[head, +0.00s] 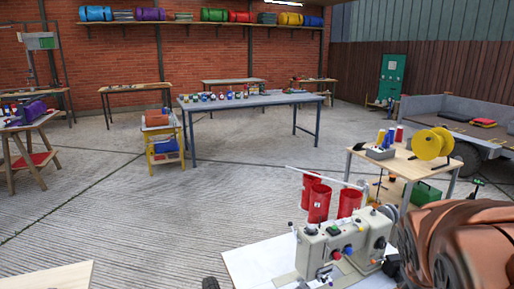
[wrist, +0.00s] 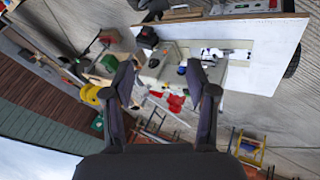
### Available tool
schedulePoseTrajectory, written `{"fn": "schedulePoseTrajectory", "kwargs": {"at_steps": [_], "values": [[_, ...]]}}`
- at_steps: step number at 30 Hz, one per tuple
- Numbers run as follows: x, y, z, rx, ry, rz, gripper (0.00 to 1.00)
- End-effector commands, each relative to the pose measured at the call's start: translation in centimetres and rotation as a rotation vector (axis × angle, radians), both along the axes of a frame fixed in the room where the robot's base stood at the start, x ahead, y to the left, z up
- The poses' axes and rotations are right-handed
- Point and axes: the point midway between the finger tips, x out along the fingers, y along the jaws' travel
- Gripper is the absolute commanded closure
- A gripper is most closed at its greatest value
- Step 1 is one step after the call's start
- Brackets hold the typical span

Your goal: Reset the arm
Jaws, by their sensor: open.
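My gripper (wrist: 165,78) shows in the wrist view with its two dark fingers spread wide apart. It is open, and I see nothing held between the fingers. Beyond the fingers lies the cream sewing machine (wrist: 153,66) on a white tabletop (wrist: 262,60). The wrist view is strongly tilted, with the sky at its lower left. In the head view I cannot make out my gripper for certain. The sewing machine (head: 335,243) stands there at the bottom, on its white table (head: 255,264).
Red cans (head: 320,203) stand behind the machine. A small table (head: 366,161) with a yellow spool (head: 432,144) is to the right. Large copper-brown rounded shapes (head: 460,245) fill the lower right. A long grey table (head: 268,100) stands farther back. The concrete floor (head: 150,215) at left centre is clear.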

Motion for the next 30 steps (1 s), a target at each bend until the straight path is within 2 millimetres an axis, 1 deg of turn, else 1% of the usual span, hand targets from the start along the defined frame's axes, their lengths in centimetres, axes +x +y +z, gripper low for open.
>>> {"fn": "schedulePoseTrajectory", "kwargs": {"at_steps": [1, 5, 6, 8, 9, 12, 15, 18, 21, 30], "values": [[-1.4, 1.8, 1.6, 0.054, 0.03, -0.013, 0.43], [-5.8, 6.3, 2.2, 0.192, 0.141, -0.057, 0.43], [-7.3, 7.6, 2.5, 0.23, 0.181, -0.07, 0.43], [-9.5, 9.6, 3.1, 0.282, 0.24, -0.084, 0.43], [-11.0, 10.9, 3.5, 0.314, 0.28, -0.093, 0.43], [-14.6, 13.5, 4.4, 0.375, 0.378, -0.109, 0.43], [-17.3, 15.3, 5.3, 0.413, 0.456, -0.121, 0.43], [-19.1, 16.3, 5.8, 0.433, 0.507, -0.126, 0.43], [-19.9, 16.7, 5.9, 0.44, 0.526, -0.13, 0.43], [-20.0, 16.7, 5.7, 0.441, 0.53, -0.131, 0.43]]}}
